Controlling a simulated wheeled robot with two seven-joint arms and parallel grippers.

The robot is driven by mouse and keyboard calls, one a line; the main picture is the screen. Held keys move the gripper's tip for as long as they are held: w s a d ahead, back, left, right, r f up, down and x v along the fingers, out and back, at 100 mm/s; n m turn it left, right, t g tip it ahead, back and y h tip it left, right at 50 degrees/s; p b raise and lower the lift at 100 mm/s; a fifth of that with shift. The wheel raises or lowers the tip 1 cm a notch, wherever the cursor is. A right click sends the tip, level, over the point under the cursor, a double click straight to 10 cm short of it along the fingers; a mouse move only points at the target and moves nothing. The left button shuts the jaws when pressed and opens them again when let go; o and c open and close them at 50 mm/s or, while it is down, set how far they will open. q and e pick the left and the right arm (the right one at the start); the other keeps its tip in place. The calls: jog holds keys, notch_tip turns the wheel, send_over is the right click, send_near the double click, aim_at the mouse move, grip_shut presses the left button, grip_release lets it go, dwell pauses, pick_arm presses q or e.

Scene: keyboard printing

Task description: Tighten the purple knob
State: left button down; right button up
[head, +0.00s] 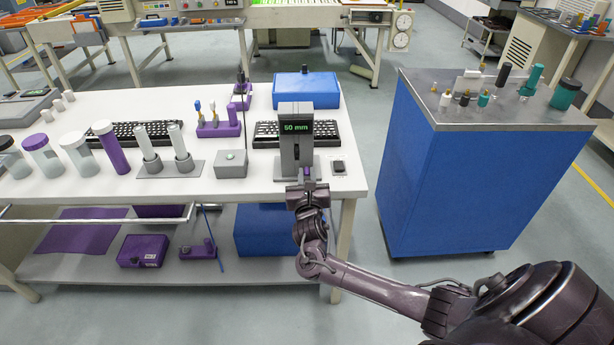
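A grey upright device (289,150) with a green "50 mm" display (297,128) stands near the front right edge of the white table. A small purple patch (307,171), which looks like the knob, shows low on its front. My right gripper (307,182) reaches in from the lower right and its tip is right in front of this purple part. Whether the fingers touch it or close around it is too small to tell. My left gripper is not in view.
A blue cabinet (455,170) stands across clear floor.

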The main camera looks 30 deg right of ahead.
grip_shut()
